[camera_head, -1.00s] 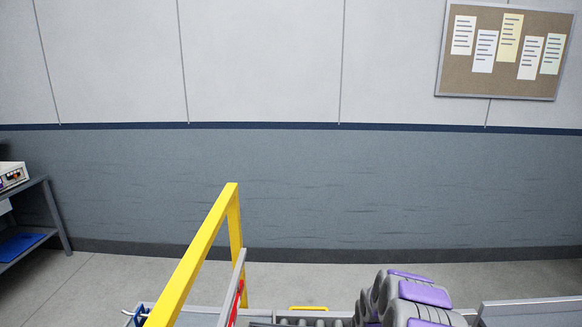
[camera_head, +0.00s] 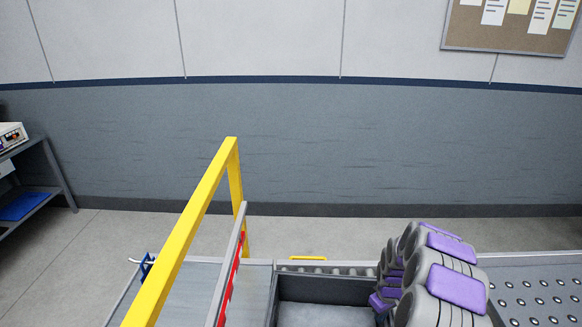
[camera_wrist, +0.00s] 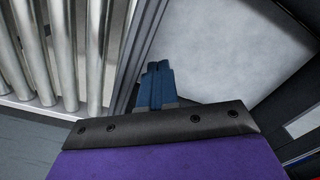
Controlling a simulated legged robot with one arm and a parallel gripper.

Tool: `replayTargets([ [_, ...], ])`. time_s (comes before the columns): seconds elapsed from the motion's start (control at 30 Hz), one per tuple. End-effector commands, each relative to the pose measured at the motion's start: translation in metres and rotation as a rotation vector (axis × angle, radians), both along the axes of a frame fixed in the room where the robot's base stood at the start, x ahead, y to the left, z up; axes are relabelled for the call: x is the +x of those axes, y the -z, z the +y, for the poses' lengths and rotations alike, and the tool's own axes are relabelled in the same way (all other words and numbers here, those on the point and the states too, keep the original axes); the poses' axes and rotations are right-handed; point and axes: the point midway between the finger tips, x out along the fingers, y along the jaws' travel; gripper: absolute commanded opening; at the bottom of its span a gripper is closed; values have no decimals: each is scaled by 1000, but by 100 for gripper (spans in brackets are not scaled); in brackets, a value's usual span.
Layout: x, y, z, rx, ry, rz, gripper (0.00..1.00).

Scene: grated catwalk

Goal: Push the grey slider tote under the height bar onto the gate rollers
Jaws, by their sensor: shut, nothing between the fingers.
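The grey tote (camera_head: 327,288) is an open box with dark walls and a lighter floor, low in the middle of the head view; its near part is cut off. The yellow gate frame (camera_head: 185,240) stands left of it. A grey bar with red marks (camera_head: 232,262), seemingly the height bar, is between them. My blue gripper fingers (camera_wrist: 156,80) are shut and empty in the wrist view, close to a dark rim beside a pale surface (camera_wrist: 215,45), likely the tote floor. Contact cannot be told. My arm hides the tote's right side, and the gripper is hidden in the head view.
Metal rollers (camera_wrist: 50,50) lie left of my fingers in the wrist view. A plate with ball rollers (camera_head: 535,295) is at the right. A flat grey surface (camera_head: 188,290) lies left of the bar. A shelf (camera_head: 40,180) stands far left; open floor runs along the wall.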

Motion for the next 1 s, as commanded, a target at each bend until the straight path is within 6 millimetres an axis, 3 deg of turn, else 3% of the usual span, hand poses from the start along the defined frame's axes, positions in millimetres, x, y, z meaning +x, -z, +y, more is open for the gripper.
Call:
replayTargets([
  [0.7, 1, 0, 33, 0, -3, 1, 0],
  [1.0, 1, 0, 36, 0, -2, 1, 0],
])
